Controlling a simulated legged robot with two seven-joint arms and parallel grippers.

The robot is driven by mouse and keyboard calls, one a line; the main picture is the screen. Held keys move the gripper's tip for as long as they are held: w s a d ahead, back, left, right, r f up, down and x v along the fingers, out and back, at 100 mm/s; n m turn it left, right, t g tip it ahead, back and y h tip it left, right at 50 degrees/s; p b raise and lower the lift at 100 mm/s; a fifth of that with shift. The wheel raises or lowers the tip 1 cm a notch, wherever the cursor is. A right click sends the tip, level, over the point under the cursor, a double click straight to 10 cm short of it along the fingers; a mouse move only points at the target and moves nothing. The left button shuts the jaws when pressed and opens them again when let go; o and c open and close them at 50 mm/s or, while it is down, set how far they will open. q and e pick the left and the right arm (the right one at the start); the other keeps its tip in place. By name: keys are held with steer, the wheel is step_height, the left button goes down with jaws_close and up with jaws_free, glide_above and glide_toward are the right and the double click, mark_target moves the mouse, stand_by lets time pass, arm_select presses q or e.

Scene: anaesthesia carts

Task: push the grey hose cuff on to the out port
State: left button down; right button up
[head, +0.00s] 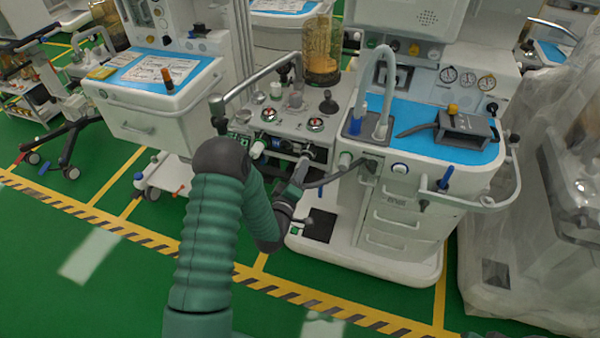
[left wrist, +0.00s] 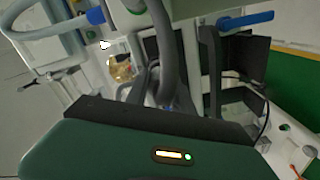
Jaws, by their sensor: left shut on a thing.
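My left gripper (head: 297,188) is in front of the anaesthesia cart, low beside its front port panel, and is shut on the end of the grey hose, where the grey cuff is. The fingers and arm hide most of the cuff. The grey hose (head: 330,180) curves right from the gripper to the cart's front. In the left wrist view the hose (left wrist: 164,45) runs down between my dark fingers (left wrist: 180,90). Dark and white ports (head: 290,149) sit just above the gripper in the head view; I cannot tell which is the out port, or whether the cuff touches it. My right gripper is out of view.
The cart (head: 410,215) has drawers, a rail and a blue top (head: 450,150) with a grey device. A curved metal rail (head: 255,82) overhangs the port panel. A plastic-covered cart (head: 535,200) stands at right. Green floor (head: 110,250) is clear in front.

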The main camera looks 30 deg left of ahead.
arm_select(q)
steer(key=shift+x, duration=0.8)
steer(key=c, duration=1)
jaws_free()
steer(key=shift+w, duration=0.1)
steer(key=v, duration=1.6)
steer(key=shift+s+f, duration=0.15)
steer(key=shift+s, duration=0.25)
